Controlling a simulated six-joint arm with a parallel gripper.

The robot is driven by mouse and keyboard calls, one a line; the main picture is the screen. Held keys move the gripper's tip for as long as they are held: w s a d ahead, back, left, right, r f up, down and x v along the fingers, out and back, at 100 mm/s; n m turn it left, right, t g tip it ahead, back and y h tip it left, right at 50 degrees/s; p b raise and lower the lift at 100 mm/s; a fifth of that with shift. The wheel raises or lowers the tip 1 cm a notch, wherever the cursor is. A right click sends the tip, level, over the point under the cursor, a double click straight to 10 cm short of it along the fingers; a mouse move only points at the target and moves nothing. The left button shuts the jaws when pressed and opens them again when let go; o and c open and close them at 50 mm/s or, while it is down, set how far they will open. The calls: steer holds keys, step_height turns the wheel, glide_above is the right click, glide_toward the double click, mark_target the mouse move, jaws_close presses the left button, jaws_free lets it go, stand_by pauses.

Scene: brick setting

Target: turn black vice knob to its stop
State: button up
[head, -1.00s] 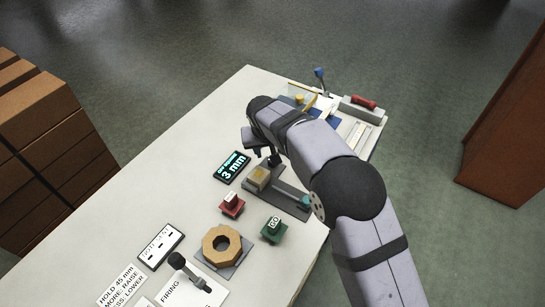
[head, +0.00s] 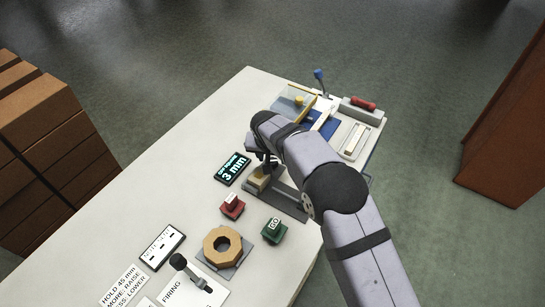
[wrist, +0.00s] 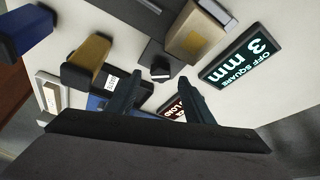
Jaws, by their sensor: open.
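The black vice knob (wrist: 160,69) shows in the wrist view between and just past my fingertips, with a pale mark on its face. In the head view my arm mostly hides it. My gripper (wrist: 157,80) is open, with a finger on either side of the knob's line; I cannot tell whether either touches it. In the head view my gripper (head: 265,156) is above the vice (head: 289,204), close to its tan block (head: 258,180). The block also shows in the wrist view (wrist: 195,38). A display (head: 233,169) beside the vice reads "OFF SQUARE 3 mm".
A red button (head: 232,208), a green GO button (head: 273,230) and an octagonal ring (head: 222,246) stand nearer the front. A blue-handled lever (head: 319,76) and a red-handled unit (head: 362,104) stand at the back. The left table area (head: 170,190) is clear.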

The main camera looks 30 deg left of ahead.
mark_target(273, 162)
steer(key=shift+x, duration=1.15)
steer(key=c, duration=1.1)
steer(key=shift+o, duration=0.2)
